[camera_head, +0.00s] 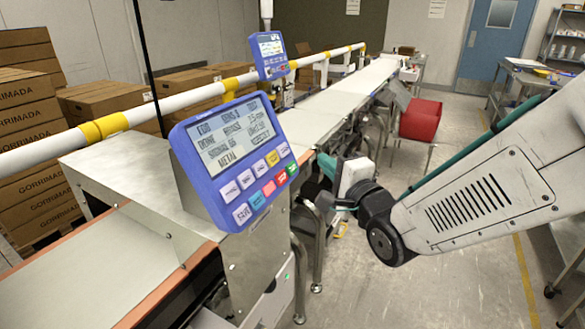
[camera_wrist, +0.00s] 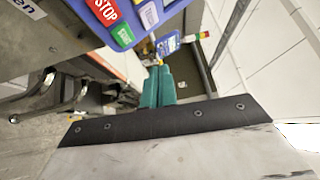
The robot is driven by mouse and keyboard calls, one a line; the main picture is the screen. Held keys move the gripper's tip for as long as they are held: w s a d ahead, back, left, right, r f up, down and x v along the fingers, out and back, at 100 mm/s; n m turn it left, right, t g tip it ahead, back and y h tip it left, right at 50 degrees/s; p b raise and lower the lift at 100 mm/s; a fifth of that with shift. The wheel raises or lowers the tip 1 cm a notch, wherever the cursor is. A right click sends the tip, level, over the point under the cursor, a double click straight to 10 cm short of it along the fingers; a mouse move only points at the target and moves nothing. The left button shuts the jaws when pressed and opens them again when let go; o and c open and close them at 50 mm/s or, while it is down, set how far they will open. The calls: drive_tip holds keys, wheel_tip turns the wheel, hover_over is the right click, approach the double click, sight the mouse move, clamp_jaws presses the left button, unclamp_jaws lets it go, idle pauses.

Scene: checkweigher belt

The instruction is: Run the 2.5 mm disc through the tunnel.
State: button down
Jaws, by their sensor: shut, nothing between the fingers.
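My gripper (camera_head: 326,165) is beside the belt line in the head view, just right of the blue control panel (camera_head: 237,158). Its two teal fingers (camera_wrist: 157,88) are pressed together in the wrist view, with nothing between them. The panel has a text screen and rows of coloured buttons. The wrist view shows its red STOP and green START buttons (camera_wrist: 123,37) close above the fingers. A grey metal tunnel housing (camera_head: 125,165) stands behind and left of the panel, over the belt (camera_head: 75,270). I cannot make out the 2.5 mm disc in either view.
A second blue panel (camera_head: 269,55) stands farther along the white belt (camera_head: 345,85). A yellow and white rail (camera_head: 150,112) runs along the far side. Stacked cartons (camera_head: 30,130) fill the left.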

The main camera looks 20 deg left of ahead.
drive_tip(key=d+r, duration=0.2)
drive_tip(key=d, duration=0.3)
drive_tip(key=shift+s+d+r, duration=0.2)
drive_tip(key=shift+r, duration=0.15)
idle(1.1)
wheel_tip(320, 180, down, 8)
drive_tip(key=d+n+g+h, duration=0.2)
drive_tip(key=n+h, duration=0.2)
drive_tip(key=s+d+f+n+g+h, duration=0.1)
drive_tip(key=d+f+n+h, duration=0.15)
drive_tip(key=d, duration=0.25)
drive_tip(key=s+d+f+n+g+h, duration=0.1)
drive_tip(key=s+d+f+g+h, duration=0.15)
drive_tip(key=d, duration=0.35)
drive_tip(key=s+d+r+g+h, duration=0.2)
drive_tip(key=s+d+r, duration=0.2)
drive_tip(key=s+d, duration=0.6)
drive_tip(key=s+d+r+g+h, duration=0.3)
drive_tip(key=s+d+r, duration=0.2)
drive_tip(key=s+d, duration=0.6)
drive_tip(key=shift+d+n, duration=0.45)
drive_tip(key=shift+d, duration=1.25)
